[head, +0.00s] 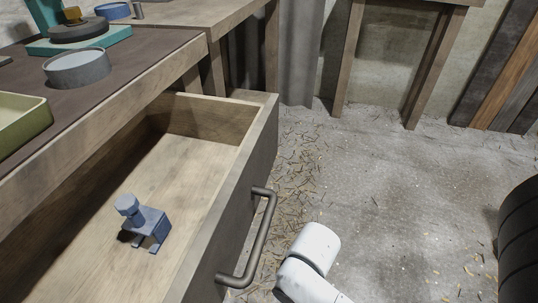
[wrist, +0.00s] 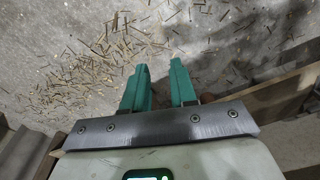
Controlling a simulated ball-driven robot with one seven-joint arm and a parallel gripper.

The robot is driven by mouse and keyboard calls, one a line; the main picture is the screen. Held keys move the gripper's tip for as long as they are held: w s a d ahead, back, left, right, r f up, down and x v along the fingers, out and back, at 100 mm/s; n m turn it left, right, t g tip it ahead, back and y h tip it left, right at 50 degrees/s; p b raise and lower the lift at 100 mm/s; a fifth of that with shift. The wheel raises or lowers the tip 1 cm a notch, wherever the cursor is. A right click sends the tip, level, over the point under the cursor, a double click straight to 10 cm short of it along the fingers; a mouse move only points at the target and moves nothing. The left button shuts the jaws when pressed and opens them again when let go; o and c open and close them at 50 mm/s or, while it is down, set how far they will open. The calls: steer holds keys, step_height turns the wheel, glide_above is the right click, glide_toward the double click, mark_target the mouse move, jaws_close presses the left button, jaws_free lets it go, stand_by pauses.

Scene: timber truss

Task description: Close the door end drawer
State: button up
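The wooden drawer (head: 253,160) is pulled well out from under the bench in the head view. Its dark bar handle (head: 262,238) is on the front face, which looks toward the open floor at right. A small blue-grey object (head: 147,222) stands inside on the drawer floor. My gripper (wrist: 160,78) shows in the wrist view with its two teal fingers apart and nothing between them, over the littered floor. In the head view my white arm is just right of the handle, and the gripper itself is out of sight there.
The bench top (head: 120,88) carries a grey round tin (head: 77,69), a green tray (head: 20,124) and a teal stand (head: 75,40). A black tyre (head: 519,240) stands at the right edge.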

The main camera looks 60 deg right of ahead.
steer(key=w+d+r+m+t+y+p, duration=0.1)
steer(key=d+r+m+p, duration=0.1)
steer(key=r+p, duration=0.3)
steer(key=w+d+r+m+t+p, duration=0.1)
steer(key=d+r+m+p, duration=0.2)
steer(key=r+p, duration=0.3)
steer(key=w+d+r+m+t+y+p, duration=0.1)
steer(key=d+r+m+p, duration=0.1)
steer(key=r+p, duration=0.3)
steer(key=shift+d+r+y+p, duration=0.15)
steer(key=shift+d+r, duration=0.15)
steer(key=shift+r, duration=0.2)
steer(key=shift+d+r+y+p, duration=0.15)
steer(key=shift+d+r, duration=0.1)
steer(key=shift+r, duration=0.25)
jaws_close()
steer(key=s+d+r+m+t+p, duration=0.15)
steer(key=d+r+m+p, duration=0.25)
steer(key=d+r+p, duration=0.4)
steer(key=d+r+m+t+p, duration=0.3)
steer(key=r+p, duration=0.3)
steer(key=r, duration=0.4)
glide_toward(272, 143)
step_height(272, 143, down, 4)
steer(key=w, duration=0.1)
steer(key=w+a, duration=0.1)
steer(key=shift+w+f, duration=0.1)
steer(key=shift+w, duration=0.3)
steer(key=shift+w+a, duration=0.15)
steer(key=shift+w, duration=0.4)
